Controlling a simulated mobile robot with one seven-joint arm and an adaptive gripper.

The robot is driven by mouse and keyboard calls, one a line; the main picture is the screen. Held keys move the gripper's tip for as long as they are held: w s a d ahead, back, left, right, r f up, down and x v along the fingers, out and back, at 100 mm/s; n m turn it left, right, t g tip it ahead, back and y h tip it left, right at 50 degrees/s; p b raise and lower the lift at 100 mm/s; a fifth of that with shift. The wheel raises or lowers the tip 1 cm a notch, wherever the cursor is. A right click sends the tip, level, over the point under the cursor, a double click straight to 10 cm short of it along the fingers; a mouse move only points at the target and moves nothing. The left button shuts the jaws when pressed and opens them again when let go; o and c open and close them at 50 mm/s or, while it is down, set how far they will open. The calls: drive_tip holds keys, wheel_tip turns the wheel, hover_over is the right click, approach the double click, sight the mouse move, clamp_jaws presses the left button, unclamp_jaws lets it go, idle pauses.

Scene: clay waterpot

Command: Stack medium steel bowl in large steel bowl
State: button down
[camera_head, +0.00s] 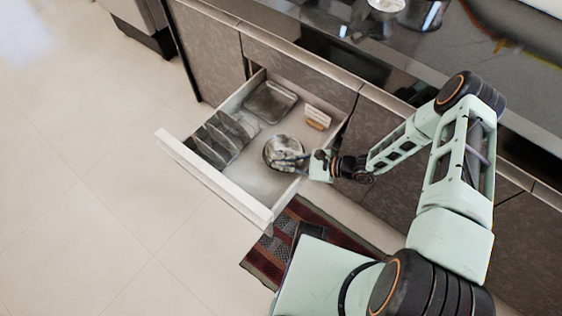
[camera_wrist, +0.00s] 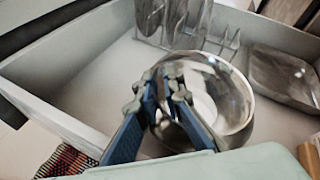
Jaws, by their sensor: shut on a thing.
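A shiny round steel bowl (camera_head: 279,146) is in the open drawer, near its right side. It also fills the middle of the wrist view (camera_wrist: 236,100). My gripper (camera_head: 300,157) reaches over the drawer's right wall to the bowl. In the wrist view its blue fingers (camera_wrist: 166,76) close together at the bowl's left rim and hide part of it. The gripper is shut on a steel bowl. I cannot tell whether a second bowl is nested with it, nor which size is held.
The open drawer (camera_head: 215,188) also holds a rack with upright plates (camera_head: 222,138), a clear tray (camera_head: 270,101) and a small wooden block-like item (camera_head: 318,117). A round metallic item (camera_head: 386,5) stands on the counter. A striped rug (camera_head: 262,262) lies below. Floor at left is clear.

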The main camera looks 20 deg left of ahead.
drive_tip(key=c, duration=2.3)
unclamp_jaws()
drive_tip(key=shift+f, duration=0.2)
drive_tip(key=shift+d+r, duration=0.1)
drive_tip(key=shift+r+p, duration=0.3)
drive_tip(key=shift+p, duration=0.15)
drive_tip(key=v, duration=0.4)
drive_tip(key=p+v, duration=0.1)
drive_tip(key=v, duration=0.3)
drive_tip(key=p+v, duration=0.1)
drive_tip(key=v, duration=0.3)
drive_tip(key=shift+r, duration=0.3)
drive_tip(key=shift+f, duration=0.1)
